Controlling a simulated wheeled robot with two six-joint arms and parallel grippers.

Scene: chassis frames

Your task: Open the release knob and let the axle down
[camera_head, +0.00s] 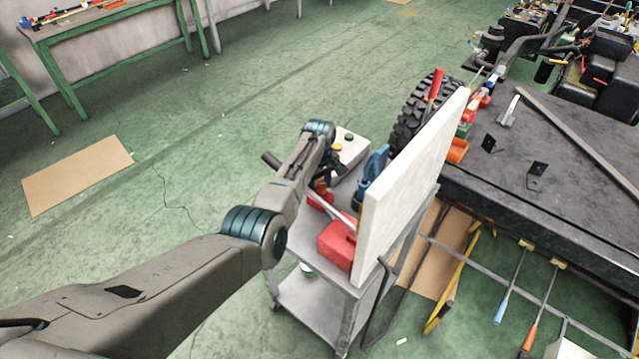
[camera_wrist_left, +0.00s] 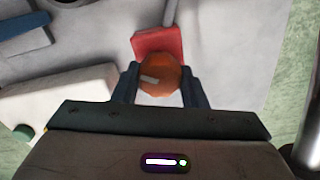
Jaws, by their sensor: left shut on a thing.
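The release knob (camera_wrist_left: 160,76) is a round orange-brown knob with a pale mark, seen in the left wrist view. My left gripper (camera_head: 326,184) reaches over the grey cart, and its two dark fingers are shut on the knob, one on each side. A red block (camera_wrist_left: 158,42) sits just behind the knob, with a grey rod (camera_wrist_left: 170,12) running away from it. In the head view my gripper partly hides the knob. I cannot make out the axle for certain. My right gripper is not in view.
The cart (camera_head: 312,293) carries a larger red block (camera_head: 336,244), a blue tool (camera_head: 376,164) and a button box (camera_head: 352,146). A white upright panel (camera_head: 408,187) stands along its right side. A black workbench (camera_head: 560,150) and tire (camera_head: 404,128) lie beyond. Green floor is open leftward.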

